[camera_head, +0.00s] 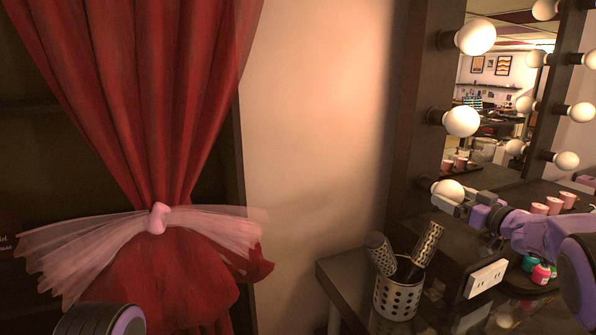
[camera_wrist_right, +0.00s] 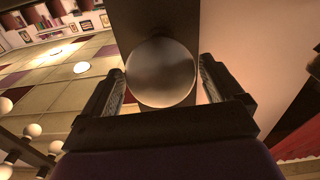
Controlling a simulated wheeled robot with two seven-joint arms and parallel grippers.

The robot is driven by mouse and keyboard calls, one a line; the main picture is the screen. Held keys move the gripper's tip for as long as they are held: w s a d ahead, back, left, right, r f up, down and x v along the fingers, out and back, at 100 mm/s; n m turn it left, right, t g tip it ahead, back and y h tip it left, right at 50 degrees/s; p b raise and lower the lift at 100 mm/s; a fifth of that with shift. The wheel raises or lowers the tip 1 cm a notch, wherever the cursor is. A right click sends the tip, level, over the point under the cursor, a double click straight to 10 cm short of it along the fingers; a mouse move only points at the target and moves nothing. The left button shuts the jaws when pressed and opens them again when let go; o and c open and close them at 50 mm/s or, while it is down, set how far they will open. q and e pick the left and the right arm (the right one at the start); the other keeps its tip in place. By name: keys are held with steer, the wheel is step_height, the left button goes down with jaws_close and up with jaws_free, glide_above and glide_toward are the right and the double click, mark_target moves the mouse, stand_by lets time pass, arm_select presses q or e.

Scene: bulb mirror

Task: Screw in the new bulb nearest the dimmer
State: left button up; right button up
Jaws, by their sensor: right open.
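My right gripper (camera_head: 452,203) is at the lowest bulb (camera_head: 448,187) on the left side of the mirror frame (camera_head: 412,130). In the right wrist view this bulb (camera_wrist_right: 160,72) is a grey, unlit-looking globe between the two open fingers, against the dark frame. A finger stands on each side of it; contact cannot be told. A dark socket shows behind the bulb in the head view; its thread is hidden. A white slotted plate (camera_head: 485,279) stands on the table below, perhaps the dimmer. My left gripper is out of view.
Two pale bulbs (camera_head: 474,37) (camera_head: 461,121) sit above on the same frame side. A red curtain (camera_head: 150,100) hangs left.

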steer(key=shift+f+n+b, duration=0.15)
steer(key=shift+n+b, duration=1.05)
steer(key=shift+n, duration=0.2)
steer(key=shift+n, duration=0.3)
steer(key=shift+b, duration=0.6)
steer(key=n+b, duration=0.3)
steer(key=shift+n+b, duration=0.3)
steer(key=shift+n, duration=0.4)
steer(key=shift+r, duration=0.2)
